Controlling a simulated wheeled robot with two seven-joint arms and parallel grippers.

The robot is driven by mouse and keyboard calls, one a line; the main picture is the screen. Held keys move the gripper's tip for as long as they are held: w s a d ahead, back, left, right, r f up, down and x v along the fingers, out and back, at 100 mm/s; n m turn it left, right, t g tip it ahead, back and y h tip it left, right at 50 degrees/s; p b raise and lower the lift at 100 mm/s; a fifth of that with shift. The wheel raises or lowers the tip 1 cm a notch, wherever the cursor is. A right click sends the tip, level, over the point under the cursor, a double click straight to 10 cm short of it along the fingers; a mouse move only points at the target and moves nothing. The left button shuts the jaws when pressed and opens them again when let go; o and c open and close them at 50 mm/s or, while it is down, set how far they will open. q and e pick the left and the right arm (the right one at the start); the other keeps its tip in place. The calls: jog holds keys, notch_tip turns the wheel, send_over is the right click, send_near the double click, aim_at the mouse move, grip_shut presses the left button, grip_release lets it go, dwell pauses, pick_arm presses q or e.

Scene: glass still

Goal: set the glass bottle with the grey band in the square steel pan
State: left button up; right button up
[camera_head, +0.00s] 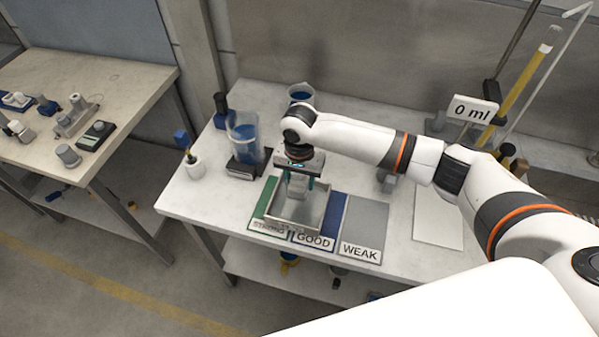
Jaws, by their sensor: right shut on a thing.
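The square steel pan (290,222) stands on the white table, over the green and blue mats at the STRONG and GOOD labels. My right gripper (297,181) points down over the pan, its teal fingers shut on a small pale, glassy bottle (297,188). The bottle looks upright and lies within the pan's outline. I cannot tell whether its base touches the pan floor. Its grey band is not clear at this size, and the gripper hides its top. My left gripper is not in view.
The WEAK mat (364,225) is bare. A 0 ml sign (473,109) stands right.

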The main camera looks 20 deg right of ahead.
aim_at(300, 193)
jog(key=shift+f+b, duration=0.85)
jog(key=shift+f, duration=2.1)
jog(key=shift+f, duration=0.5)
jog(key=o, duration=1.2)
jog(key=shift+o, duration=0.2)
jog(key=shift+r, duration=0.1)
notch_tip(300, 193, up, 12)
jog(key=b, duration=0.2)
jog(key=shift+b, duration=0.3)
